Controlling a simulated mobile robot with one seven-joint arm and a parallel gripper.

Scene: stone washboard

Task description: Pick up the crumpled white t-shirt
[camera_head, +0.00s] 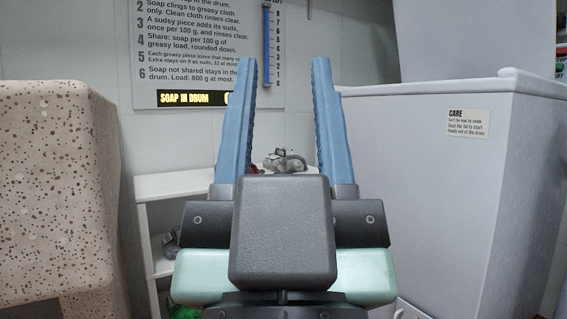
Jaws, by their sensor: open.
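A small crumpled greyish-white bundle (286,163) lies on top of a white shelf unit, seen between my gripper's fingers and beyond them. It may be the crumpled white t-shirt, but I cannot tell for sure. Its lower part is hidden behind my gripper's dark body. My gripper (284,62) is open, with two blue ribbed fingers pointing up in the picture and nothing between them. The bundle looks farther away than the fingers and apart from them.
The white shelf unit (185,184) holds a grey crumpled item (170,243) and something green (186,312) lower down. A speckled stone block (55,190) stands at left. A large white machine (450,190) with a CARE label fills the right. A text board (195,50) hangs behind.

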